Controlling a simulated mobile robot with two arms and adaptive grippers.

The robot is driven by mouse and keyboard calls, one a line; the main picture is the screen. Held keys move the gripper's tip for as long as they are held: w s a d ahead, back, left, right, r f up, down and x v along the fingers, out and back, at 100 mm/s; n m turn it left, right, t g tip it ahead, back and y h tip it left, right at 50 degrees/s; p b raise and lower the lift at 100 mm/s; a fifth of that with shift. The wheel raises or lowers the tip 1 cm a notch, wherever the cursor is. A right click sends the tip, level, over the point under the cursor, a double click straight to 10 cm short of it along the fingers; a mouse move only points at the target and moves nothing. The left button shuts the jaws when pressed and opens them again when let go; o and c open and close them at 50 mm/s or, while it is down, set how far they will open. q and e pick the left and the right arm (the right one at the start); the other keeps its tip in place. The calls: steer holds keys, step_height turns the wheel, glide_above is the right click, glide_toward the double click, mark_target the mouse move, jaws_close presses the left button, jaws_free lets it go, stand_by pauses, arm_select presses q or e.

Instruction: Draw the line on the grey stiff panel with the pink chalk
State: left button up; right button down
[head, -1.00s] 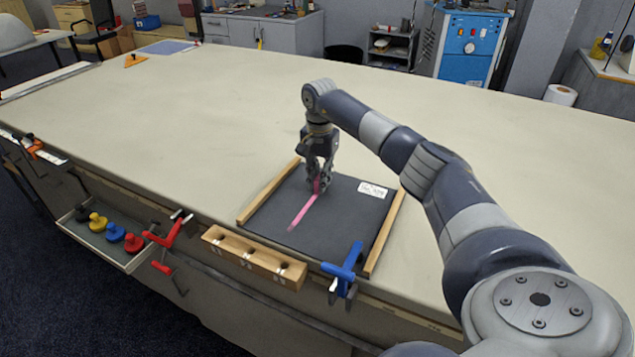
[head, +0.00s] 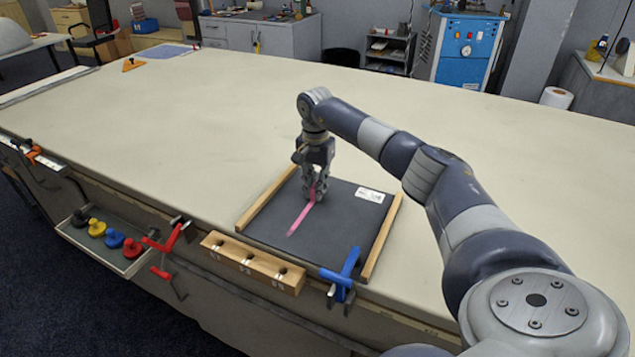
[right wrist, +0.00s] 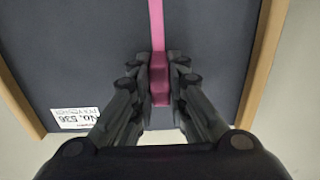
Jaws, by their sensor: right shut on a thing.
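The grey panel (head: 334,238) lies flat on the table between two wooden strips. A pink line (head: 300,219) runs on it from near the front up to my right gripper (head: 314,194). My right gripper points down over the panel and is shut on the pink chalk (right wrist: 159,78), which shows between its fingers in the right wrist view. The pink line (right wrist: 156,22) runs away from the chalk there. The chalk's tip is hidden, so contact with the panel is hard to see. My left gripper is not in view.
A white label (head: 370,195) lies on the panel. A blue clamp (head: 345,273) and a wooden block with holes (head: 252,263) are at the front edge. Coloured knobs sit in a side tray (head: 77,236).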

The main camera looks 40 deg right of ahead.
mark_target(297, 223)
steer(key=shift+a, duration=0.1)
steer(key=shift+s+a+p, duration=0.35)
steer(key=shift+a+p, duration=0.15)
steer(key=shift+a, duration=0.35)
steer(key=shift+s+a+p, duration=0.35)
steer(key=shift+a+p, duration=0.15)
steer(key=shift+a, duration=0.45)
steer(key=shift+s+a, duration=0.15)
steer(key=shift+a, duration=0.05)
steer(key=shift+s+a+p, duration=0.35)
steer(key=shift+a+p, duration=0.05)
steer(key=shift+a, duration=0.35)
steer(key=shift+s+a+p, duration=0.3)
steer(key=shift+a+p, duration=0.05)
steer(key=shift+a, duration=0.6)
steer(key=shift+s+a, duration=0.1)
steer(key=shift+s+a+p, duration=0.3)
steer(key=shift+s+a, duration=0.05)
steer(key=shift+a, duration=0.5)
steer(key=shift+a, duration=0.1)
